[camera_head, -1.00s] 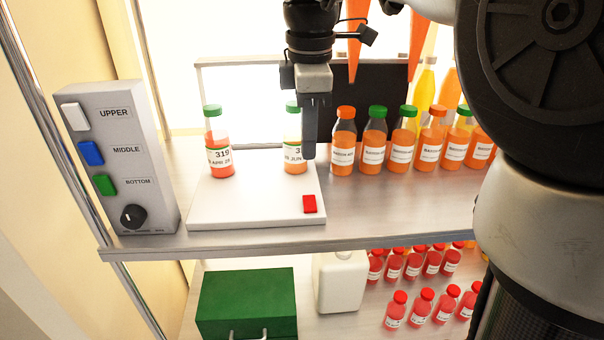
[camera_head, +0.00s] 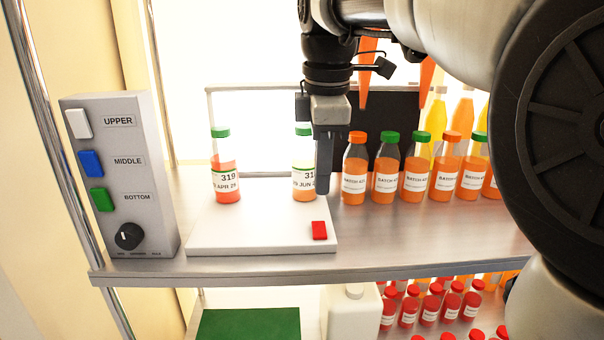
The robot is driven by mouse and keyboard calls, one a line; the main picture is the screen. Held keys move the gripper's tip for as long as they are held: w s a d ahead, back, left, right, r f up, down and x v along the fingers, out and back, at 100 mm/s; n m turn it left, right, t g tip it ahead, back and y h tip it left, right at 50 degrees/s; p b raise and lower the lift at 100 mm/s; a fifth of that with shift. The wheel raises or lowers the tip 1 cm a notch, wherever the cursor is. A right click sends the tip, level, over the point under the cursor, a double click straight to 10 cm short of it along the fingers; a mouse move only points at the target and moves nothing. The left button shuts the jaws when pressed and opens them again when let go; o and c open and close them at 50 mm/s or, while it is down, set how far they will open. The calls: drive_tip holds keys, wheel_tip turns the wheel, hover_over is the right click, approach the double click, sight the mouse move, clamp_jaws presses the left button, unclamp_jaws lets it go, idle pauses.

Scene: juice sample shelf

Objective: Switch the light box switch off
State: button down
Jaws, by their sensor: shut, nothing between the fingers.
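A grey control box (camera_head: 150,180) with white, blue and green switches and a black knob (camera_head: 128,236) stands at the left. A row of orange juice bottles (camera_head: 385,167) stands right of my gripper. A lower shelf holds red bottles (camera_head: 431,308), a white container (camera_head: 352,315) and a green box (camera_head: 248,323).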

sight(320, 224)
drive_tip(key=f, duration=0.4)
drive_tip(key=w+f+b, duration=0.1)
drive_tip(key=f, duration=0.2)
drive_tip(key=shift+f, duration=0.1)
